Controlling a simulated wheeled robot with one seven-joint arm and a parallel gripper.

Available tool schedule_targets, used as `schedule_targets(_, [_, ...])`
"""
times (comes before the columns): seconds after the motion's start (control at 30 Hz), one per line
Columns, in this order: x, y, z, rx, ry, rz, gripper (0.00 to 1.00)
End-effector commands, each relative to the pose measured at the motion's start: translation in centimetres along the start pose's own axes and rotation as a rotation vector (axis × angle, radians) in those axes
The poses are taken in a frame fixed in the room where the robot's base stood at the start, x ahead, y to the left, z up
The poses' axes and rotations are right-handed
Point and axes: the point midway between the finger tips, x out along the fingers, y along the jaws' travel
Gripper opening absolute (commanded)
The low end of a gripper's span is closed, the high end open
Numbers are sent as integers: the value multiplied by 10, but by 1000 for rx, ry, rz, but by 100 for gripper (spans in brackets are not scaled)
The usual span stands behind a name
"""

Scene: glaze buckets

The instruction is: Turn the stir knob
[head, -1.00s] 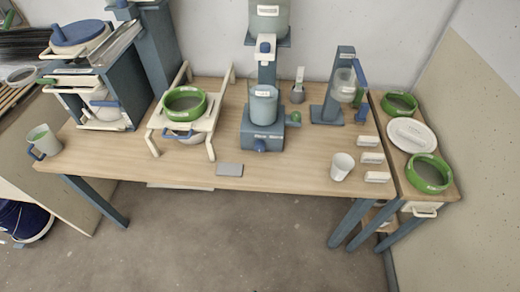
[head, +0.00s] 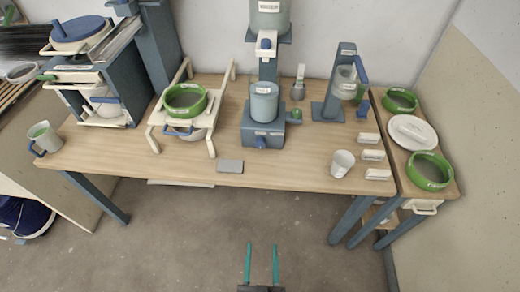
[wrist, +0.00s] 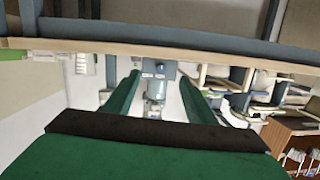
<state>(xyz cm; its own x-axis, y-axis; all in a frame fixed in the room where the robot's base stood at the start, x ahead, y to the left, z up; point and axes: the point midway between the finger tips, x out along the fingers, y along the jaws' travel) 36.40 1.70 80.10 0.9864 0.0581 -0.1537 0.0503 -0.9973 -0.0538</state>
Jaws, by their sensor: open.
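A blue stand (head: 263,130) is at the middle of the table, with a grey-blue pot (head: 264,102) on its base. A dark blue knob (head: 261,142) is on the stand's front, and a green knob (head: 296,115) is on its right side. I cannot read which is the stir knob. My gripper (head: 262,246) has two green fingers, apart and empty, in front of the table and well short of the stand. In the wrist view, the stand (wrist: 157,88) shows small between the fingers (wrist: 159,80), apart from them; its knobs are too small to tell.
The table's front edge (head: 200,177) lies between my gripper and the stand. A grey pad (head: 230,166) and a white cup (head: 342,163) are near that edge. A cream rack with a green-rimmed bowl (head: 186,100) stands left of the stand. The floor in front is clear.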

Motion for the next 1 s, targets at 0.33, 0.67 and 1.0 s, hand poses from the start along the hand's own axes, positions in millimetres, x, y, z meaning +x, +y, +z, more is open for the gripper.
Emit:
schedule_targets(0.33, [125,-8,-13,40,71,-8,51])
schedule_targets(0.67, [230,-20,-56,88,139,8,51])
schedule_targets(1.0, [263,-23,-73,105,158,16,51])
